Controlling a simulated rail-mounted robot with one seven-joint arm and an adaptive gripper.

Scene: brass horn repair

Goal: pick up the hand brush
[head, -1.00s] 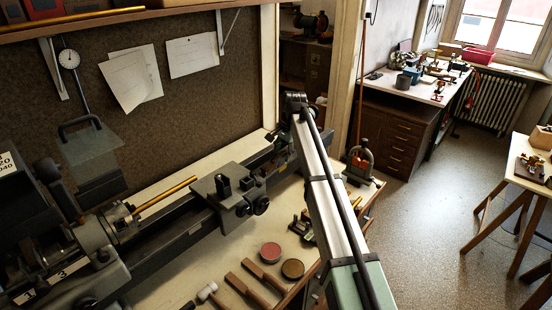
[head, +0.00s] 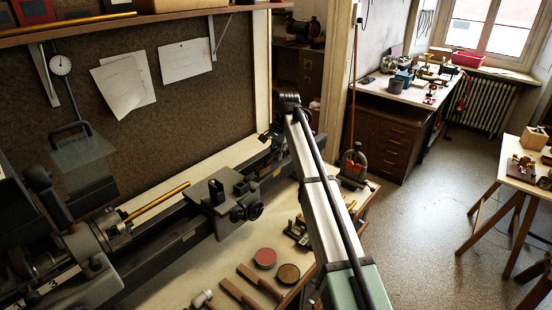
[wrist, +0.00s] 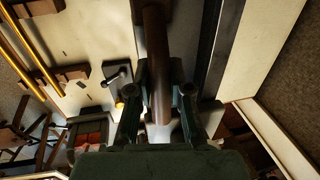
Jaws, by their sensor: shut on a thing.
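A brown, round wooden handle (wrist: 157,60), which I take to be the hand brush, runs from the top edge down the middle of the wrist view. My gripper (wrist: 160,96) has its two dark green fingers on either side of this handle and is shut on it. The handle's upper end leaves the picture, and no bristles show. In the head view my arm reaches over the workbench toward the far end of the lathe. My gripper and the held handle cannot be made out clearly there.
The lathe (head: 185,232) runs along the bench with a brass rod in it. A red tin (head: 264,258), a brown tin (head: 288,274) and wooden-handled tools (head: 238,292) lie on the bench in front. A green-grey tool (head: 353,165) stands at the bench's right end. Open floor (head: 420,220) lies right.

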